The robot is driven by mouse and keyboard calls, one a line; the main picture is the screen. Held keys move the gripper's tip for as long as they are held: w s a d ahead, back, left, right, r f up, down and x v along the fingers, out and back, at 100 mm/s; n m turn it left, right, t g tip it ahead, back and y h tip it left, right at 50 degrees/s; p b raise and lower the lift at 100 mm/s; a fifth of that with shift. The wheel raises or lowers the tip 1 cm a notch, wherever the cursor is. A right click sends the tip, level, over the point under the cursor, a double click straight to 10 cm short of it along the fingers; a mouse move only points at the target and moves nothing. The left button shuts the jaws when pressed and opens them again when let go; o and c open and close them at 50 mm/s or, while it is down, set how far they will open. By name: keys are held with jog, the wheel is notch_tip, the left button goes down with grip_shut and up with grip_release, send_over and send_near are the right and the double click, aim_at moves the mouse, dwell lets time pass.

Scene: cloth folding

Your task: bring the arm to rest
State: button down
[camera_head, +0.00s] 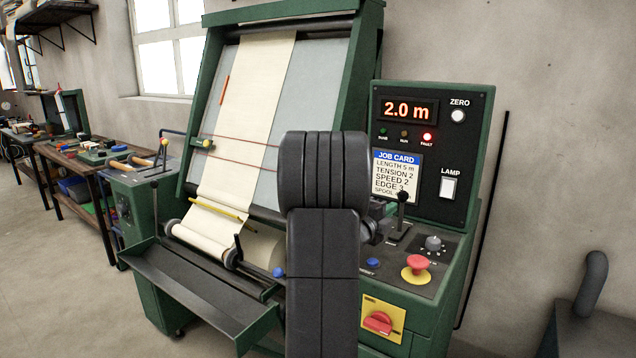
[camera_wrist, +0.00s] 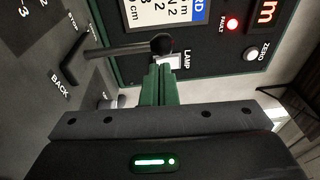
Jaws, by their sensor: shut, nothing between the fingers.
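My arm rises in the middle of the head view and hides my gripper there. In the wrist view my gripper (camera_wrist: 158,80) shows its two green fingers together, shut with nothing between them. The fingertips point at the control panel of a green cloth machine. A lever with a black round knob (camera_wrist: 161,45) is just beyond the fingertips; I cannot tell whether they touch. In the head view this lever (camera_head: 403,200) stands upright on the console, right of my arm.
The console holds a red stop button (camera_head: 416,264), a dial (camera_head: 433,244) and a red switch (camera_head: 378,322). The display (camera_head: 408,110) reads 2.0 m and the red fault light (camera_head: 427,136) is lit. Cream cloth (camera_head: 245,120) runs down the machine. A workbench (camera_head: 85,160) stands left.

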jog(key=shift+s+a+f+t+h+b, duration=0.3)
jog(key=shift+s+f+b, duration=0.15)
jog(key=shift+b, duration=0.55)
jog(key=shift+s+a+f+t+h+b, duration=0.35)
jog(key=shift+f+b, duration=0.2)
jog(key=shift+b, duration=0.45)
jog(key=v, duration=0.7)
jog(key=shift+r+b, duration=0.35)
jog(key=shift+r, duration=0.1)
